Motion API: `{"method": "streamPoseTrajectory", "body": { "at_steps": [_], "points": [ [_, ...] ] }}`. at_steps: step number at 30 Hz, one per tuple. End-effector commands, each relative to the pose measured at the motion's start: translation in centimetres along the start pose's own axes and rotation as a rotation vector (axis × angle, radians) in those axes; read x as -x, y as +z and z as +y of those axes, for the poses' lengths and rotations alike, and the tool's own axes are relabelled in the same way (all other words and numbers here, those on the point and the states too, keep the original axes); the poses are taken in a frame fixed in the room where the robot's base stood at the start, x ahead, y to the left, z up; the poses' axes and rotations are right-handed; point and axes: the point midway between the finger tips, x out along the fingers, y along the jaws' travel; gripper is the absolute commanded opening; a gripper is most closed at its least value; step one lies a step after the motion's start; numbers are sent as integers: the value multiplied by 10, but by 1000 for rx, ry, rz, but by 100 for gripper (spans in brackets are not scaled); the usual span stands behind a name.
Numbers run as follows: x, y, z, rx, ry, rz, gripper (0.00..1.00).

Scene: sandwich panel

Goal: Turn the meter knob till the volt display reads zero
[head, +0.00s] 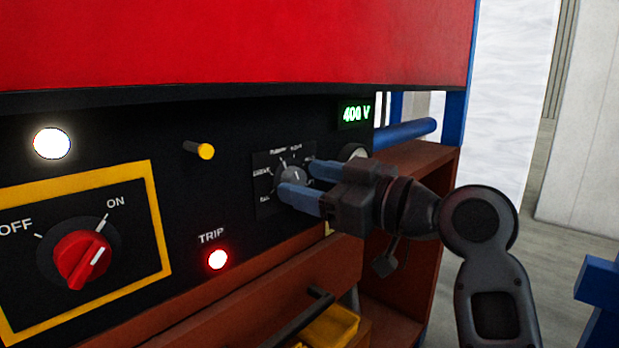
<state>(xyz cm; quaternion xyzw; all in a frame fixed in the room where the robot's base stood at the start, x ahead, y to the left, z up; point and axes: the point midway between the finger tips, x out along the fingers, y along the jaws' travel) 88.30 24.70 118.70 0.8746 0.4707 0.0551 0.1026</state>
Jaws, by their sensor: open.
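The meter knob (293,180) is a small grey round knob with a light pointer line, on a dark label plate on the black panel. Its pointer looks roughly upright; part of the plate's lettering is hidden by my gripper. The volt display (356,114) above and right of it glows green and reads about 400 V. My gripper (304,182) comes from the right with its two blue fingers apart, one above and one below the knob. I cannot tell whether the fingers touch it.
A red switch (82,260) with OFF and ON marks sits at left in a yellow frame. Below are a drawer handle (290,318) and a yellow bin (330,328).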

Motion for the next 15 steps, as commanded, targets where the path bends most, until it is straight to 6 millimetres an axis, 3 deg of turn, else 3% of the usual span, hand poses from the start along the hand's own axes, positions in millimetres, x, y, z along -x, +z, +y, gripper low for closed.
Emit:
{"method": "streamPoseTrajectory", "body": {
  "at_steps": [10, 15],
  "points": [
    [-5, 1, -1, -1, -1, -1, 64],
    [-5, 1, 0, -1, -1, -1, 47]
  ]
}}
